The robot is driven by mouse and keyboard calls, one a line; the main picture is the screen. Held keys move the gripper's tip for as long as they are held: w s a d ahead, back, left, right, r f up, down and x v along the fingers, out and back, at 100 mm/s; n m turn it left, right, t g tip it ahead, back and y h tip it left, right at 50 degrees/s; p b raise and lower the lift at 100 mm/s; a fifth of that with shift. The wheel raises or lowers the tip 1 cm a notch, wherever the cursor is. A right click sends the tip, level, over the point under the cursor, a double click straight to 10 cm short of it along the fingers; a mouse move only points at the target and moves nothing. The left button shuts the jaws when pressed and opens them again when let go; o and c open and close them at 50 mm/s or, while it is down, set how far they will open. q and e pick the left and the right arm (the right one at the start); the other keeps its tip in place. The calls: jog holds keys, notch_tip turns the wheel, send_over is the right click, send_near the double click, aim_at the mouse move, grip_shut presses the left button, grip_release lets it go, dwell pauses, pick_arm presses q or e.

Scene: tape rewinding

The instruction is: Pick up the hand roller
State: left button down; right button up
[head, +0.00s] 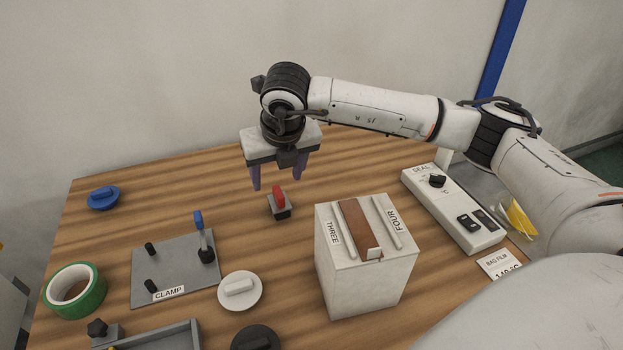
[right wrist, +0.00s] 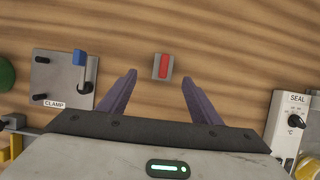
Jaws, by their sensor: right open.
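A small block with a red grip on a dark grey base (head: 280,203), which looks like the hand roller, stands on the wooden table near the middle. In the right wrist view the red-topped roller (right wrist: 163,66) lies just beyond the fingertips, roughly centred between them. My right gripper (head: 278,182) is open and empty, its purple fingers pointing down above the table, just behind the roller in the head view. The open fingers also show in the right wrist view (right wrist: 158,78). They do not appear to touch the roller. My left gripper is not in view.
A clamp plate (head: 174,272) with a blue-handled lever lies left. A white box (head: 365,275) marked THREE and FOUR stands right, near a seal unit (head: 460,215). A white disc (head: 240,302), green tape roll (head: 76,310) and blue disc (head: 103,205) lie around. Table around the roller is clear.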

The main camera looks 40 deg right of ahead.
aim_at(279, 192)
jog(key=x, duration=0.3)
jog(key=shift+d+f, duration=0.25)
jog(key=shift+d, duration=0.05)
jog(key=shift+w+d+f+p, duration=0.15)
jog(key=shift+f+p, duration=0.15)
jog(key=shift+f, duration=0.3)
jog(key=p+x, duration=0.1)
jog(key=x, duration=0.4)
jog(key=shift+w+d+f, duration=0.1)
jog(key=shift+w, duration=0.1)
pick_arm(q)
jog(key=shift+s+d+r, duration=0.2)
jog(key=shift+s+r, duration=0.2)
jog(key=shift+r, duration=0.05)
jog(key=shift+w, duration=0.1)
